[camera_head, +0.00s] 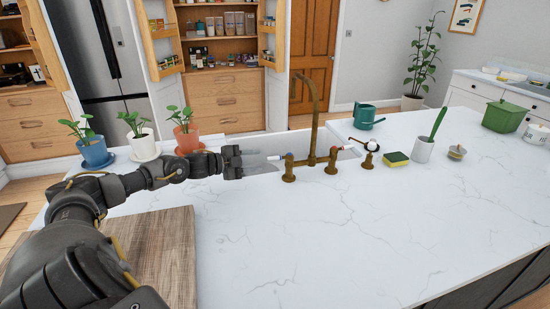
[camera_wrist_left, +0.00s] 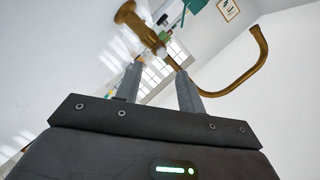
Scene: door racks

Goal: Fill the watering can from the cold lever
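The teal watering can (camera_head: 363,118) stands on the counter at the far right edge of the sink, behind the tap. The brass tap (camera_head: 312,118) has a tall curved spout, also in the left wrist view (camera_wrist_left: 240,80). It has a left valve (camera_head: 288,168) and a right valve (camera_head: 370,160); a small blue mark shows near the left one. My left gripper (camera_head: 268,161) reaches over the sink towards the left valve. In the left wrist view its fingers (camera_wrist_left: 160,88) are apart, with a brass lever end (camera_wrist_left: 150,38) just beyond them. My right gripper is out of view.
Three potted plants (camera_head: 145,145) stand left of the sink (camera_head: 260,165), close to my left arm. The front of the white counter (camera_head: 350,240) is clear.

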